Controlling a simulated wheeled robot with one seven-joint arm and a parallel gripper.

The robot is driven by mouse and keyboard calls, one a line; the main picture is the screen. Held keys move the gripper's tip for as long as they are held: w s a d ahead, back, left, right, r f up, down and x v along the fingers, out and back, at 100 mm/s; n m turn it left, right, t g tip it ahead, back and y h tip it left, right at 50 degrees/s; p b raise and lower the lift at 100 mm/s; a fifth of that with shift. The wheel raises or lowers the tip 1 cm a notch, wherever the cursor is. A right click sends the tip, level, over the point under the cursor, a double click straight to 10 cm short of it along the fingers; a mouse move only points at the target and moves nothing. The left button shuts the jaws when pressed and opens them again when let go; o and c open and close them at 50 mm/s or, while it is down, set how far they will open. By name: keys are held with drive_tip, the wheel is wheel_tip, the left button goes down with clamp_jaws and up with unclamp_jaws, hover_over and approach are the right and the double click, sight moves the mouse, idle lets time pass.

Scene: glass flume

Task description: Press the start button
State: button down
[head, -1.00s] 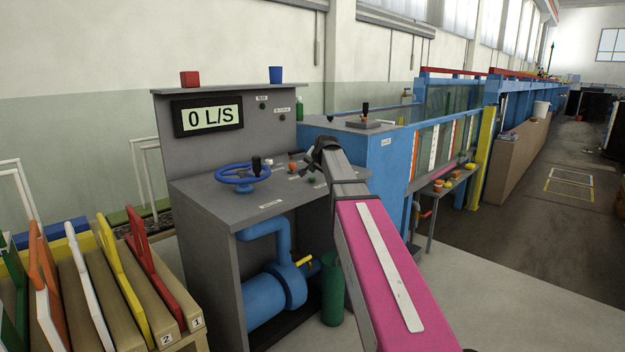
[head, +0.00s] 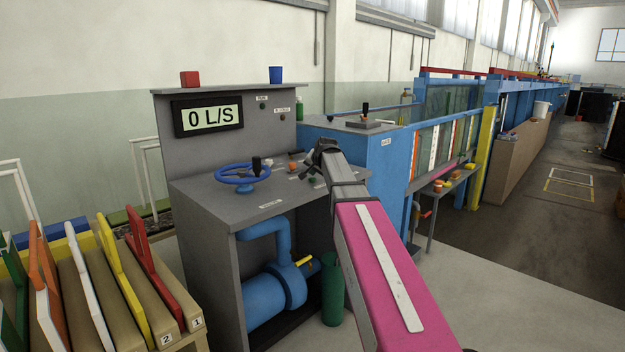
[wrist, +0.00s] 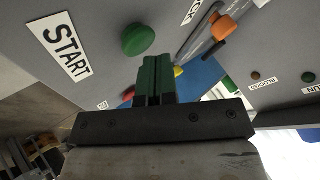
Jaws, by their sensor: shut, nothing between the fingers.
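The start button is a green round knob (wrist: 138,40) on the grey console top, beside a white START label (wrist: 60,46) in the wrist view. In the head view a small green button (head: 312,180) shows just below my gripper (head: 318,156). In the wrist view my gripper (wrist: 158,80) has its dark green fingers closed together, empty. The fingertips appear close to the green button, to its lower right in the picture. I cannot tell any contact between them. My pink and grey forearm hides part of the console's right side.
The console (head: 212,200) carries a blue handwheel (head: 240,172), an orange knob (head: 292,165) and a display (head: 208,115) reading 0 L/S. A blue tank (head: 375,160) stands just right.

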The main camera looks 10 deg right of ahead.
sight(314, 178)
drive_tip(key=shift+f, duration=0.4)
idle(0.3)
drive_tip(key=shift+r, duration=1)
wheel_tip(314, 178, up, 6)
idle(0.6)
